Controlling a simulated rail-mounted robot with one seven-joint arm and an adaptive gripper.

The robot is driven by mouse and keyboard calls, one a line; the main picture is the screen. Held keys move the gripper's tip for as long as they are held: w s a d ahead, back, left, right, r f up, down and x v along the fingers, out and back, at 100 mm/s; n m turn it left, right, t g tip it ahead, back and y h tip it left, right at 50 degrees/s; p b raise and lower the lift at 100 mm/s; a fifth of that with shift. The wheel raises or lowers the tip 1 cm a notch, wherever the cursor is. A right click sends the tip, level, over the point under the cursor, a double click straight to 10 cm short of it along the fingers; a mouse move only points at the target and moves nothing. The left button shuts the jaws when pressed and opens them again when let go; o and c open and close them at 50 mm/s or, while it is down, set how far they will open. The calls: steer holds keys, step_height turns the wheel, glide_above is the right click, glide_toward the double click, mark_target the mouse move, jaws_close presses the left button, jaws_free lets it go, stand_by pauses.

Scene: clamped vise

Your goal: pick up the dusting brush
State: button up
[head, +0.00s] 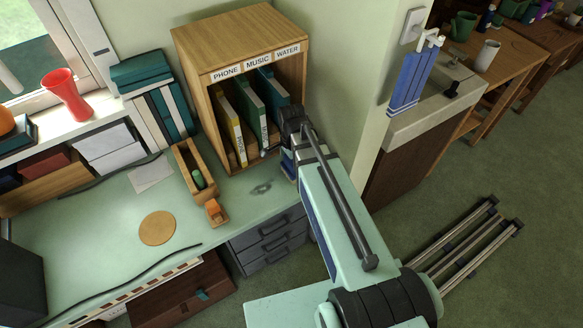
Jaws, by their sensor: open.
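I cannot pick out the dusting brush with certainty. A small grey object (261,188), too small to make out, lies flat on the green desk (110,220) in front of the wooden cubby. My arm reaches up from the lower right, and its dark end is beside the cubby's right side. My gripper (268,152) shows only in small part there, at the cubby's front opening, mostly hidden by my own arm. It is open, and I see nothing held in it.
The wooden cubby (217,70) holds yellow, green and blue binders. A narrow wooden box (186,165) with a green cylinder and a small orange item (215,212) stand to its left. A round cork mat (157,228) lies on the desk. Grey drawers (272,240) are below.

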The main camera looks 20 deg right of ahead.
steer(key=shift+f+p, duration=0.35)
steer(key=shift+f, duration=1.1)
steer(key=c, duration=0.9)
steer(key=shift+c, duration=0.2)
steer(key=shift+r, duration=0.2)
step_height(320, 180, up, 20)
steer(key=b, duration=0.4)
steer(key=shift+f, duration=0.15)
